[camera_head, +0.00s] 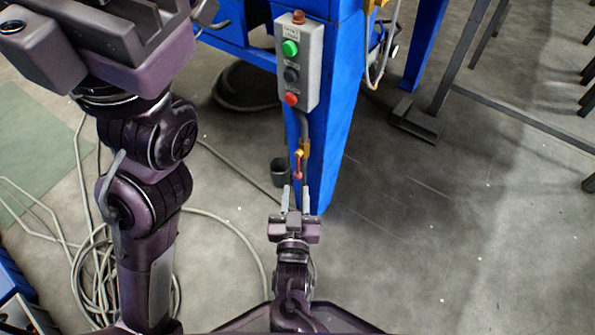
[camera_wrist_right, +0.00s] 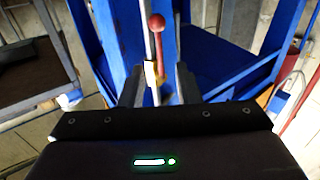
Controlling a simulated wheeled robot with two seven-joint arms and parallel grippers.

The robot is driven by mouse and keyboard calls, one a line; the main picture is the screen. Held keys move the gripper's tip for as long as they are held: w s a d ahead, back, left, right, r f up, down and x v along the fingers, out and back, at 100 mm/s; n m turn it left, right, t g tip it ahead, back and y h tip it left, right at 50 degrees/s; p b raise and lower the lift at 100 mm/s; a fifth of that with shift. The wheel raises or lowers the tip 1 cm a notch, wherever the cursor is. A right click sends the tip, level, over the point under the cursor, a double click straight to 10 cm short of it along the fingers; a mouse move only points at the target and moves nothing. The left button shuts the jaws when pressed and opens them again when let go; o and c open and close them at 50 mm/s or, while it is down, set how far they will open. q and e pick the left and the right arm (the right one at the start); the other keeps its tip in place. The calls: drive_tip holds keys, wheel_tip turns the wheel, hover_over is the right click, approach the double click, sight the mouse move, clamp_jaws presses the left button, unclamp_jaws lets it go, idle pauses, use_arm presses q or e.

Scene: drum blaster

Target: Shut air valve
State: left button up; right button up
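The air valve's red lever (camera_head: 298,166) hangs below a small yellow fitting (camera_head: 299,153) on the front of a blue post. In the right wrist view the red lever, with a round knob (camera_wrist_right: 157,23), stands upright beyond the fingers, in line with the space between them. My right gripper (camera_head: 296,197) is open, its two fingers apart and pointing at the post, just below the lever in the head view. The right wrist view also shows its fingers (camera_wrist_right: 158,88). I cannot tell whether they touch the lever. My left gripper (camera_head: 110,40) is raised at the top left, its fingertips not clearly seen.
A grey control box (camera_head: 298,62) with green, black and red buttons is mounted above the valve on the blue post (camera_head: 340,110). A dark cup (camera_head: 280,171) is beside the post. Coiled hoses (camera_head: 95,265) lie on the left floor. The right floor is mostly clear.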

sight(298, 168)
drive_tip(key=w+b, duration=0.1)
drive_tip(key=w, duration=0.2)
drive_tip(key=w+b, duration=0.1)
drive_tip(key=w, duration=0.2)
drive_tip(key=shift+w+d+f+b, duration=0.15)
drive_tip(key=shift+b, duration=0.25)
drive_tip(key=shift+w, duration=0.45)
drive_tip(key=shift+c, duration=0.4)
clamp_jaws()
